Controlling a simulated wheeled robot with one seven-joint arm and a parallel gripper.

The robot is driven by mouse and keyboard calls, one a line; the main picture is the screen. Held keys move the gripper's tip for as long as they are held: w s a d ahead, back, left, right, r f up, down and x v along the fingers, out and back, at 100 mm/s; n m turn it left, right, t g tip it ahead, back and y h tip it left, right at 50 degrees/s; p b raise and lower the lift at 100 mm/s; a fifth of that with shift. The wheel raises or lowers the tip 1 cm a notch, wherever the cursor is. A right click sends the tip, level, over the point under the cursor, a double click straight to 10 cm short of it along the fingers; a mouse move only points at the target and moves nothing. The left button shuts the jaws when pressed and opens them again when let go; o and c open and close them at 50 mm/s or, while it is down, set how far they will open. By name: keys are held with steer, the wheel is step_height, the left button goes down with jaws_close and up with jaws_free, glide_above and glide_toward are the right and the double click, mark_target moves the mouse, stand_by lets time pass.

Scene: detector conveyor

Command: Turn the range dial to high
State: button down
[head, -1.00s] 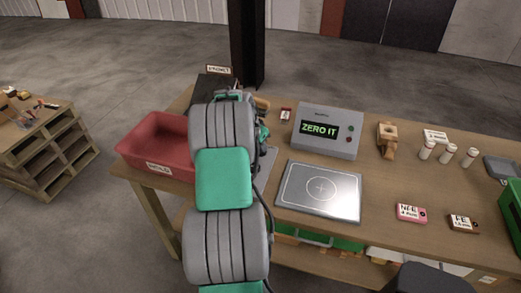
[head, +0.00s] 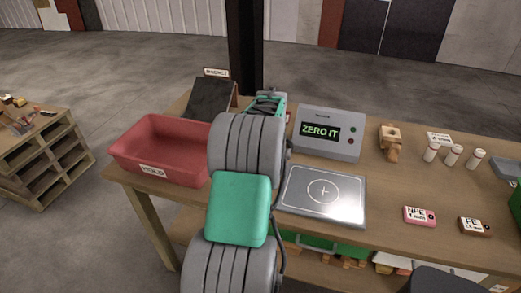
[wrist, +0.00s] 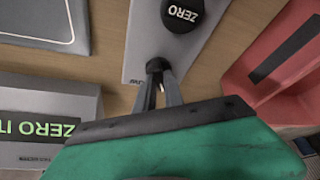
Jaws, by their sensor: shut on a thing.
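In the wrist view my gripper (wrist: 158,76) reaches down to a grey control panel (wrist: 145,35). Its fingers are close together, shut at the panel on what appears to be the range dial, which the dark fingertips mostly hide. A small label beside the tips is too cut off to read surely, so the dial's setting cannot be told. A black knob marked ZERO (wrist: 183,14) is on the same panel, apart from the fingers. In the head view my arm hides the panel and gripper. The grey detector box (head: 330,151) has a green display (head: 320,131) reading ZERO IT.
A red tray (head: 125,156) stands left of my arm, and a dark sloped board (head: 209,98) behind it. A metal plate (head: 300,205) lies to the right. A wooden piece (head: 390,140), several white vials (head: 453,155) and labelled blocks (head: 420,216) are farther right.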

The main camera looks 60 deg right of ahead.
steer(key=shift+d+r+n+t+y, duration=0.1)
steer(key=shift+n+t+y, duration=0.25)
steer(key=shift+n, duration=1.15)
steer(key=c, duration=1.4)
jaws_free()
steer(key=shift+c, duration=0.2)
steer(key=shift+s, duration=0.1)
steer(key=v, duration=0.7)
steer(key=shift+r+b, duration=0.3)
steer(key=shift+b, duration=0.15)
steer(key=shift+s, duration=0.1)
